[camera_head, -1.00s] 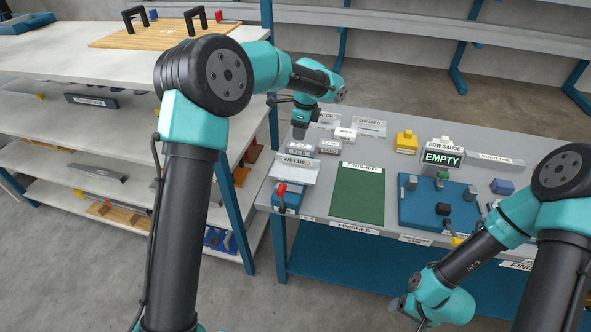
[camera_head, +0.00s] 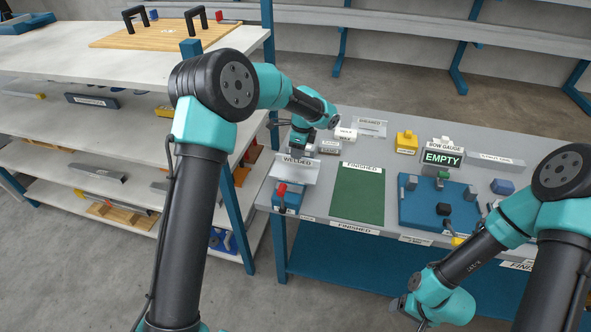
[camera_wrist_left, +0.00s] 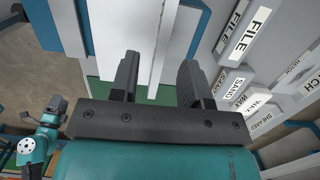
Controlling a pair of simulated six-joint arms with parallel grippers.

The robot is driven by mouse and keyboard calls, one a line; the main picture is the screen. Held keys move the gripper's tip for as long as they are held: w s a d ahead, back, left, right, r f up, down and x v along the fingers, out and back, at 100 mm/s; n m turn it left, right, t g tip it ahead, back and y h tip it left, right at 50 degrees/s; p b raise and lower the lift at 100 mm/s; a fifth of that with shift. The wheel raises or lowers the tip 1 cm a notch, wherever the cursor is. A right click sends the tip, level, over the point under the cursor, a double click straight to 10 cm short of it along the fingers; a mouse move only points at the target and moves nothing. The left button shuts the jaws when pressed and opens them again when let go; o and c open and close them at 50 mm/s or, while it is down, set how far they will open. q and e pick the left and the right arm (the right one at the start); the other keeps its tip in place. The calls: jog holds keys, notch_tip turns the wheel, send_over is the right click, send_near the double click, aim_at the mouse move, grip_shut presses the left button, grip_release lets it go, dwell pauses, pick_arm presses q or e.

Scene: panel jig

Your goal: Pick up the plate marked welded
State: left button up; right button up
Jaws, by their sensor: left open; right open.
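The plate marked welded (camera_head: 290,174) is a pale grey sheet at the table's left end, with the WELDED label along its back edge. My left gripper (camera_head: 299,149) is just behind that label, and my own wrist partly hides its jaws. In the left wrist view the jaws (camera_wrist_left: 157,80) are open, with a pale sheet edge (camera_wrist_left: 152,45) showing between the fingers. I cannot tell whether either finger touches it. My right gripper (camera_head: 404,306) is open at the lower middle, in front of the table and far from the plate.
Blocks labelled FILE (camera_wrist_left: 243,38) and SAND (camera_wrist_left: 237,88) stand close beside the left gripper. A red-handled clamp (camera_head: 284,197) is in front of the plate. The green FINISHED mat (camera_head: 358,195) is bare. A blue fixture (camera_head: 425,207) lies right of it.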

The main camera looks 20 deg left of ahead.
aim_at(295, 169)
pick_arm(q)
notch_tip(295, 169, down, 4)
jog(key=shift+a+f, duration=0.15)
dwell(0.5)
grip_shut()
dwell(0.4)
